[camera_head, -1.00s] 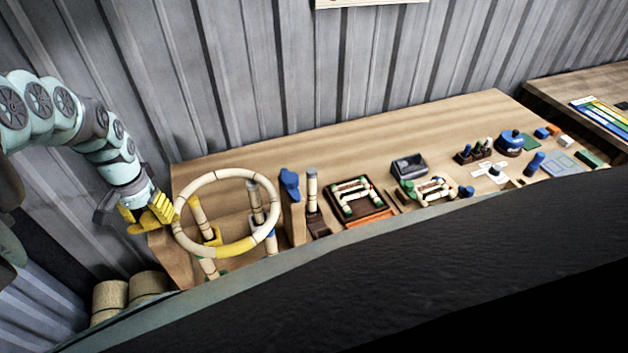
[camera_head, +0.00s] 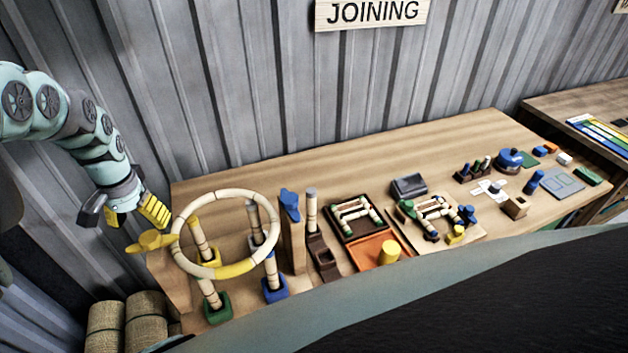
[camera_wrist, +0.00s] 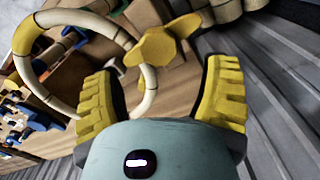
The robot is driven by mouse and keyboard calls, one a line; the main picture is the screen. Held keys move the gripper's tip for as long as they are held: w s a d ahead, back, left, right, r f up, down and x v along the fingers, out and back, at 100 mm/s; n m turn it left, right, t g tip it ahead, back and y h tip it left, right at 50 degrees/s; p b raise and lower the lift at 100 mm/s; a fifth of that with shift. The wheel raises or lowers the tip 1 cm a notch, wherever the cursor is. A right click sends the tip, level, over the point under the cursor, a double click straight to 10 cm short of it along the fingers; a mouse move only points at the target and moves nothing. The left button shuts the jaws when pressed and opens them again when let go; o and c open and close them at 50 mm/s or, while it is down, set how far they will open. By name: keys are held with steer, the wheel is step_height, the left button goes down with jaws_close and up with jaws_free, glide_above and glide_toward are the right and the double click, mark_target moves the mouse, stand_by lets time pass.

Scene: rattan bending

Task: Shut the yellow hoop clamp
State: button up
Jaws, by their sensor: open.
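The yellow hoop clamp (camera_head: 150,241) is a knobbed yellow lever at the left side of the rattan hoop (camera_head: 193,192). In the wrist view the clamp (camera_wrist: 160,47) lies just beyond my fingertips, across the gap between them, beside the hoop (camera_wrist: 147,85). Whether its jaw is open or shut I cannot tell. My gripper (camera_head: 135,218) has yellow ribbed fingers and is just above the clamp. In the wrist view my gripper (camera_wrist: 163,70) is open, with nothing held between its fingers.
Posts with green (camera_head: 218,306) and blue (camera_head: 274,290) bases stand under the hoop. A blue clamp (camera_head: 290,203) tops a wooden upright to its right. Trays and small parts fill the bench's right. Rattan rolls (camera_head: 147,307) lie below left. A corrugated wall stands behind.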

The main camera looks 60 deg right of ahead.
steer(key=shift+w+a+r, duration=0.1)
steer(key=shift+r, duration=1.2)
